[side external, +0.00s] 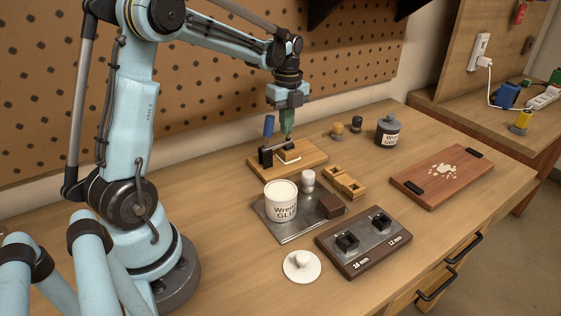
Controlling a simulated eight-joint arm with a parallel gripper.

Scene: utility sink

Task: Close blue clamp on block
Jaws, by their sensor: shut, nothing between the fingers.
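The blue clamp has a blue handle (269,126) that stands upright above a dark metal clamp body (266,157). The clamp sits on a light wooden board (314,161) near the pegboard wall. A small brown block (289,155) lies on the board beside the clamp body, and a pale curved strip shows at its front. My gripper (287,133) points down over the board, just right of the blue handle. Its green fingers are shut and empty. Their tips are close above the clamp and block; I cannot tell if they touch anything.
In front of the board, a metal tray (290,233) holds a glue can (281,201). A wooden jig (345,183), a dark two-socket fixture (357,258) and a white lid (301,266) are nearby. A glue jar (387,132) and reddish board (447,178) stand right.

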